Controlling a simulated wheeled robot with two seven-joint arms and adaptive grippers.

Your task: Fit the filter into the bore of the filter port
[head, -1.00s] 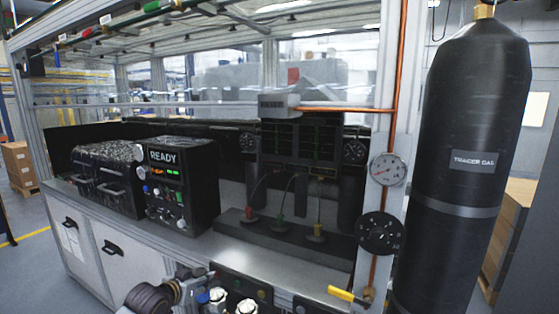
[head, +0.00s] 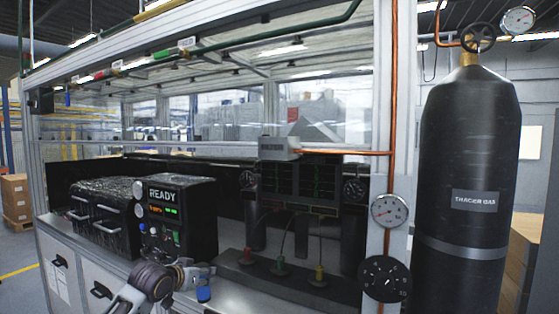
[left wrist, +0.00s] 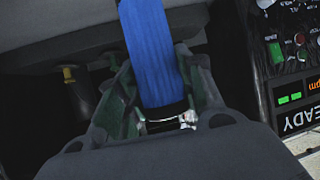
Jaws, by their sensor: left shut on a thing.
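My left gripper (head: 198,278) is low in the head view, in front of the bench and below the READY box. In the left wrist view, its fingers (left wrist: 162,105) are shut on a blue, strap-like or cylindrical piece, which I take for the filter (left wrist: 150,45). A shiny metallic band shows at the piece's lower end, between the fingers. The filter also shows as a small blue shape at the gripper in the head view (head: 204,294). I cannot make out the filter port or its bore in either view now. My right gripper is not in view.
A black READY box (head: 176,215) and a black case (head: 95,212) stand on the bench. A dark block (head: 275,271) with several cables is right of the gripper. Gauges (head: 389,211), a copper pipe and a tracer gas cylinder (head: 468,150) stand at the right.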

